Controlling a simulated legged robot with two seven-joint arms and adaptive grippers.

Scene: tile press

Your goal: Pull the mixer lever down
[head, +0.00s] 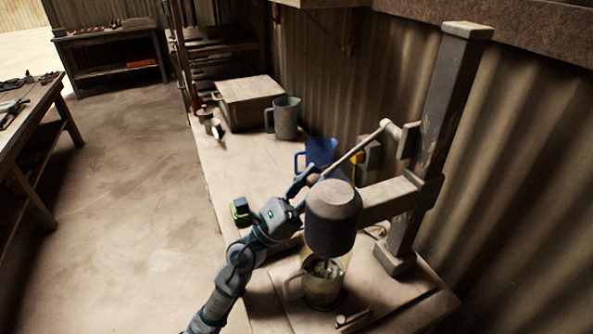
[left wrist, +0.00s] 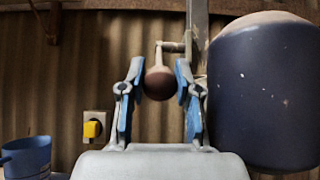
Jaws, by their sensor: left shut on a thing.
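The mixer has a dark, rounded head (head: 332,222) on an arm that joins a tall metal post (head: 440,130). Its lever (head: 352,155) is a thin rod slanting from a pivot high on the post down and left to a round knob. In the left wrist view the brown knob (left wrist: 159,83) sits between the blue-padded fingers. My left gripper (head: 306,181) is shut on the knob, just left of and behind the mixer head. The mixer head also fills the right of the left wrist view (left wrist: 265,95). My right gripper is not in view.
A clear jug (head: 322,288) stands under the mixer head. Behind are a blue jug (head: 321,150), a grey jug (head: 286,118) and a box (head: 246,100). A yellow switch (left wrist: 92,129) is on the corrugated wall. Open floor lies left of the bench.

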